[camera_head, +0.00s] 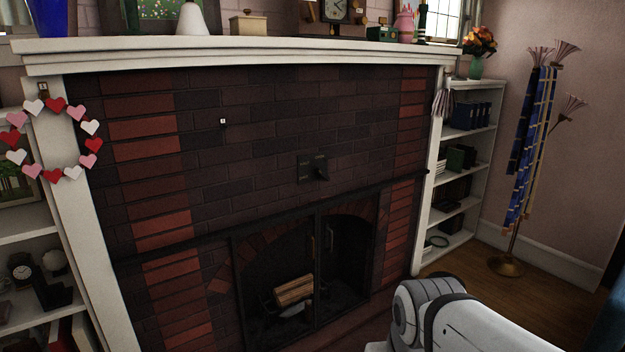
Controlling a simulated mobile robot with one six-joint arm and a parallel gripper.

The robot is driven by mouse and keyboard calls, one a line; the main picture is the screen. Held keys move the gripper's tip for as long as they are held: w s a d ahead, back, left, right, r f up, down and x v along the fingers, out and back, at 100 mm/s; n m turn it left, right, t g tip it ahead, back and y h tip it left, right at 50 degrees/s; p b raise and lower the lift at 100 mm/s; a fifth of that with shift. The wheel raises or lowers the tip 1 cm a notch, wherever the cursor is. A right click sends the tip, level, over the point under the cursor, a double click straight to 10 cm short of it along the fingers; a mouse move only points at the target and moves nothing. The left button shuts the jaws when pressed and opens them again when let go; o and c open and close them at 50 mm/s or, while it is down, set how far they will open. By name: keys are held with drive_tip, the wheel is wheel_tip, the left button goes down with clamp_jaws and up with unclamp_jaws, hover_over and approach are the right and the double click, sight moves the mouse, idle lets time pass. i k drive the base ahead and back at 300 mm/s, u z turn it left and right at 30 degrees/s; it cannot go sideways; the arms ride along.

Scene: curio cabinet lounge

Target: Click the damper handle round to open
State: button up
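The damper handle (321,173) is a small dark knob or lever on a dark square plate (306,168). The plate is set in the brick above the fireplace opening, right of the middle of the view. Faint markings show on the plate, too small to read. I cannot tell which setting the handle points to. My white arm shows at the bottom right, below and to the right of the handle and well apart from it. My gripper is not in the picture.
The fireplace (340,262) has dark-framed glass doors with logs (294,290) behind. A white mantel (240,52) with ornaments runs above. White shelves (472,150) and a stand with scarves (530,150) are at the right. A heart garland (55,105) hangs left. Some floor (470,268) is clear.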

sight(319, 173)
drive_tip(key=u, duration=0.2)
drive_tip(key=k, duration=0.4)
drive_tip(key=z, duration=0.7)
drive_tip(key=i, duration=2.25)
drive_tip(key=u, duration=0.95)
